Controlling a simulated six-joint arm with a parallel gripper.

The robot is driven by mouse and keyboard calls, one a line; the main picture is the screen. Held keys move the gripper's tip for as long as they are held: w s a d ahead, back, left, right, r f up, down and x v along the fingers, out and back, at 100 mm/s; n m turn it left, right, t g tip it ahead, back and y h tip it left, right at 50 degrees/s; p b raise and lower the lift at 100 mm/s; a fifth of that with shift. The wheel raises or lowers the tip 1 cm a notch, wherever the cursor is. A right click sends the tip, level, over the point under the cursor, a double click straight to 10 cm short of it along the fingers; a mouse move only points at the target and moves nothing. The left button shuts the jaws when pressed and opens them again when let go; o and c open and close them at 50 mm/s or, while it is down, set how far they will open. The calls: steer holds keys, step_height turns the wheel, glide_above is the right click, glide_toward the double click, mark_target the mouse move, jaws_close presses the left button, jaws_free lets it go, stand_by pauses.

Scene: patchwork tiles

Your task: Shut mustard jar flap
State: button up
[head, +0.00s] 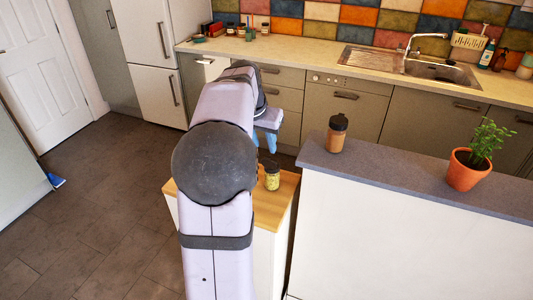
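A small jar with yellow-green contents and a dark top (272,178) stands upright on the wooden-topped cabinet, partly beside my arm. A larger brown-orange jar with a black lid (337,137) stands upright on the grey counter to the right. I cannot tell for sure which one is the mustard jar, and no raised flap is clear on either. My gripper (268,142), with blue fingertips, points down above and behind the small jar in the picture, apart from both jars. My arm hides part of it, so its opening is unclear.
The wooden cabinet top (270,213) is partly hidden by my arm. The grey counter (395,174) holds a potted plant (467,169) at right. Behind are a sink (435,68), a long worktop and several small jars. Dark floor lies open at left.

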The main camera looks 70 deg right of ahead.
mark_target(269, 163)
steer(key=p+x, duration=0.1)
steer(key=x, duration=0.5)
steer(key=shift+f+p, duration=0.2)
steer(key=shift+p, duration=0.1)
jaws_close()
